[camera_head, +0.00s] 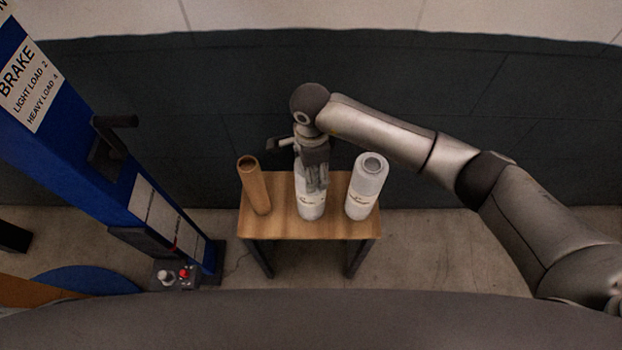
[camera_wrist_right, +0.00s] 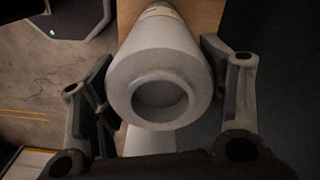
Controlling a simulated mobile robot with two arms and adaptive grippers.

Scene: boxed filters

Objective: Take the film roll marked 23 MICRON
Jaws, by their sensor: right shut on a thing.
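A white film roll (camera_head: 309,207) stands in the middle of a small wooden table, its upper part hidden by my right gripper (camera_head: 316,180). The gripper is shut on this middle roll from above. In the right wrist view the roll (camera_wrist_right: 165,60) shows its hollow end between the two fingers of the gripper (camera_wrist_right: 160,90). A second white roll (camera_head: 365,190) stands upright to the right with an open core. A brown tube (camera_head: 254,188) stands to the left. The print on the rolls is too small to read. My left gripper is not in view.
The wooden table (camera_head: 282,222) has dark legs and little bare top between the rolls. A blue machine column (camera_head: 85,160) with a BRAKE label and a small control box (camera_head: 173,275) stands at left. A dark wall is behind.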

